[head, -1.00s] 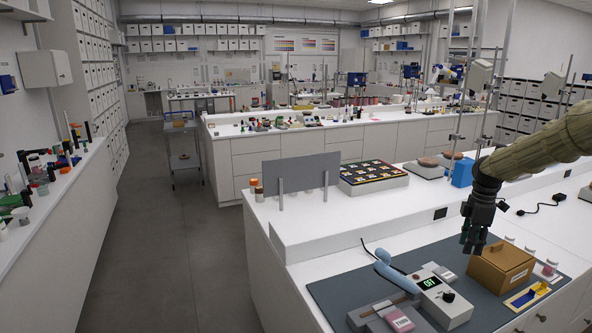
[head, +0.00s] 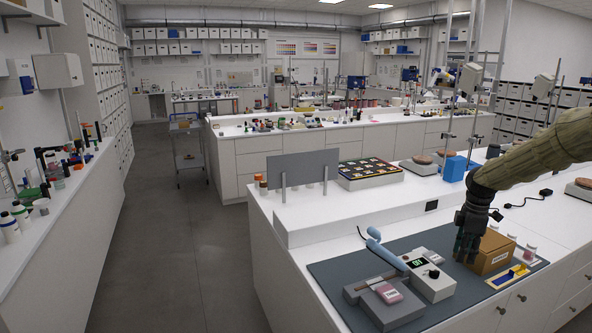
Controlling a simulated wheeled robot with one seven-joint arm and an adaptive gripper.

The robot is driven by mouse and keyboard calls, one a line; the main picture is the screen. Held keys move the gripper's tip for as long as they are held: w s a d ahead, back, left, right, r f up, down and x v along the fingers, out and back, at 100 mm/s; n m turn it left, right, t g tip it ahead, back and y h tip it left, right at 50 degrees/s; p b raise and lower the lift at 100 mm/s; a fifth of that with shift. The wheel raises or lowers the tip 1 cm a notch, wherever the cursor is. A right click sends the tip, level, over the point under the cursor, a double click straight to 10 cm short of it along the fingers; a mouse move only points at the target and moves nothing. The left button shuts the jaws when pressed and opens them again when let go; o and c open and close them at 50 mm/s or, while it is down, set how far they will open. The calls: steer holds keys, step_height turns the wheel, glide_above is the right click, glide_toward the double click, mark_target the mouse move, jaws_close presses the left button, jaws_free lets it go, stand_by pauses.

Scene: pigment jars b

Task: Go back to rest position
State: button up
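My gripper (head: 467,256) is dark and hangs pointing down at the end of my sleeved arm, at the right of the head view. It overlaps the left side of a brown box (head: 492,257) with a white label on its front. I cannot tell whether it touches the box. The fingers are small and dark, so their opening is unclear, and I see nothing clearly held. The box stands on a grey mat (head: 340,265) on the white bench.
On the mat are a white device (head: 431,280) with a display and black knob, a blue-handled tool (head: 383,250), a grey block with a pink-labelled item (head: 388,293), and a yellow-blue tray (head: 507,277). A grey panel (head: 303,168) stands behind. The aisle floor (head: 170,260) is clear.

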steer(key=s+a+f+m, duration=0.2)
steer(key=s+a+f, duration=0.35)
steer(key=f, duration=0.35)
steer(key=s+a+f+m, duration=0.1)
steer(key=s+a+f, duration=0.4)
steer(key=f, duration=0.4)
steer(key=s+a+f+m, duration=0.25)
steer(key=a+f, duration=0.35)
steer(key=f, duration=0.3)
steer(key=s+a+f+m, duration=0.2)
steer(key=s+a+f, duration=0.3)
steer(key=s, duration=0.5)
steer(key=s+a+f+m, duration=0.3)
steer(key=s+f, duration=0.3)
steer(key=s, duration=0.4)
steer(key=s+a+m, duration=0.3)
steer(key=s+m, duration=0.1)
steer(key=s, duration=1.5)
step_height(320, 180, down, 14)
steer(key=b, duration=1.3)
steer(key=shift+r, duration=0.2)
steer(key=shift+s+d, duration=0.1)
